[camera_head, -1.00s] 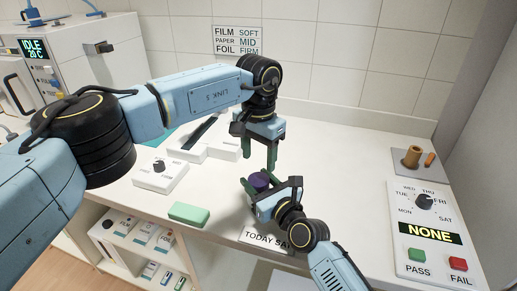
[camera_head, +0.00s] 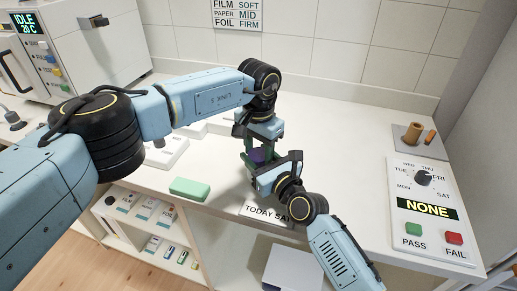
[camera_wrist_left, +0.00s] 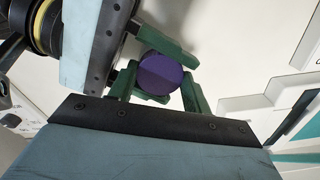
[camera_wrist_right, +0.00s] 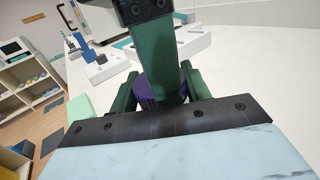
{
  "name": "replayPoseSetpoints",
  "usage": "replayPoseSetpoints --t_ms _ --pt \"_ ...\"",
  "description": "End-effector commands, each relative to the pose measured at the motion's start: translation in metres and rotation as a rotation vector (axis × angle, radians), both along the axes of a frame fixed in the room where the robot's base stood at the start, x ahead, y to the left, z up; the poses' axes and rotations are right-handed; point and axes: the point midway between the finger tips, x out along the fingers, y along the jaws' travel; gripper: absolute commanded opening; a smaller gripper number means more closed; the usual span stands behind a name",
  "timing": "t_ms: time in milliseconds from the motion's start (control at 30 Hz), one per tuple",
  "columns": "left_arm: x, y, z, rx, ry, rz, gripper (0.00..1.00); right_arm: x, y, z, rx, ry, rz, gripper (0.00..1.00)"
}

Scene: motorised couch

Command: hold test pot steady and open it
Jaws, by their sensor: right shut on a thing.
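The test pot, a small round pot with a dark purple top, stands at the middle front of the counter. In the head view it (camera_head: 261,156) is mostly covered by my grippers. Its round top (camera_wrist_left: 160,73) shows clearly in the left wrist view. My right gripper (camera_head: 257,163) is shut on the pot's sides from the front. My left gripper (camera_head: 258,147) points down from above, its green fingers open on either side of the top. Whether they touch it I cannot tell. In the right wrist view a left finger hides part of the pot (camera_wrist_right: 148,88).
A green block (camera_head: 190,189) lies to the left near the front edge. A label card (camera_head: 262,212) lies just in front of the pot. A panel with a dial and PASS and FAIL buttons (camera_head: 430,190) stands at right. The counter between pot and panel is clear.

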Motion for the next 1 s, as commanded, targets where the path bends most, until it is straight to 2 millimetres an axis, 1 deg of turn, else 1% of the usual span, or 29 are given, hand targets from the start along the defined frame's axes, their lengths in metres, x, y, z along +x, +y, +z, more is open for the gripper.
replayPoseSetpoints --t_ms 33,67,100,233,467,567,867,967,1000 --pt "0.000 0.000 0.000 0.001 -0.001 0.000 0.25 0.000 0.000 0.000 0.000 0.000 0.000 0.00" --pt "0.000 0.000 0.000 0.001 -0.001 0.000 0.21 0.000 0.000 0.000 0.000 0.000 0.000 0.00" --pt "0.000 0.000 0.000 0.001 -0.001 0.000 0.52 0.000 0.000 0.000 0.000 0.000 0.000 0.00" --pt "0.000 0.000 0.000 0.001 -0.001 0.000 0.69 0.000 0.000 0.000 0.000 0.000 0.000 0.00" --pt "0.000 0.000 0.001 0.000 0.000 -0.001 0.70 0.000 0.000 0.000 -0.001 0.001 0.000 0.00" --pt "0.000 -0.001 0.005 -0.001 -0.001 -0.001 0.70 0.000 0.000 0.000 -0.001 0.001 0.000 0.00" --pt "0.000 0.000 0.042 0.000 -0.001 -0.002 0.70 0.000 0.000 0.000 -0.001 0.001 0.000 0.00" --pt "0.000 0.000 0.048 0.000 -0.001 -0.001 0.60 0.000 0.000 0.000 -0.001 0.001 0.000 0.00" --pt "0.000 0.000 0.052 0.000 -0.001 -0.001 0.58 0.000 0.000 0.000 -0.001 0.001 0.000 0.00"
